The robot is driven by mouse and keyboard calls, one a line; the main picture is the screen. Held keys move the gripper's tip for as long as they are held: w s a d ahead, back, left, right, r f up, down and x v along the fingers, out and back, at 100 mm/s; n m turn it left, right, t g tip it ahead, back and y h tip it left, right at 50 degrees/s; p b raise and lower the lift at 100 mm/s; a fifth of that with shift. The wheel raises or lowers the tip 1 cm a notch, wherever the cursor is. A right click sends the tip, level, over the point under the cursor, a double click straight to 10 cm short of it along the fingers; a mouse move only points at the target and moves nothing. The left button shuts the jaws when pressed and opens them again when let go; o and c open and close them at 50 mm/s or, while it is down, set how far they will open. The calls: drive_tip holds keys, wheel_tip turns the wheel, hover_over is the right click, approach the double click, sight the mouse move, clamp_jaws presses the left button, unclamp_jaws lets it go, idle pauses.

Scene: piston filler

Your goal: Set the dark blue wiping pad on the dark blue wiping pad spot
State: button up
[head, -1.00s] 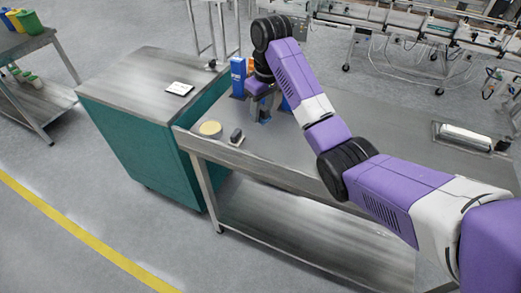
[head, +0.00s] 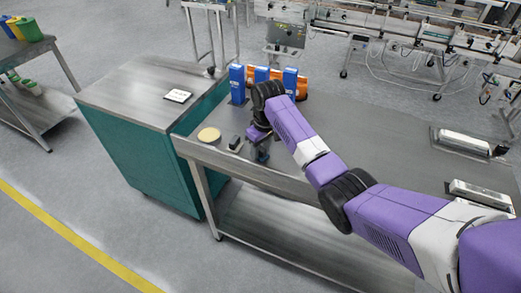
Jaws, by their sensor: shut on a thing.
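My gripper (head: 261,151) is low over the near left part of the steel table (head: 365,140), close to its front edge. It is shut on a small dark bluish thing, which I take to be the dark blue wiping pad (head: 262,157). The fingers and wrist hide much of it, and I cannot tell whether it touches the table. I cannot make out the dark blue wiping pad spot; it may be hidden under the gripper.
A small dark object (head: 234,142) and a round yellowish disc (head: 209,134) lie left of my gripper. Blue boxes (head: 237,84) and an orange object (head: 302,88) stand behind. A teal cabinet (head: 150,150) adjoins at left. A grey-white unit (head: 465,140) lies at right.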

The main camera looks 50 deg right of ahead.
sight(263, 150)
drive_tip(key=shift+f, duration=0.1)
drive_tip(key=o, duration=1.3)
drive_tip(key=r, duration=0.4)
drive_tip(key=s+r, duration=0.1)
drive_tip(key=r, duration=0.7)
drive_tip(key=shift+s+b, duration=0.25)
drive_tip(key=shift+b, duration=0.15)
drive_tip(key=shift+w, duration=0.1)
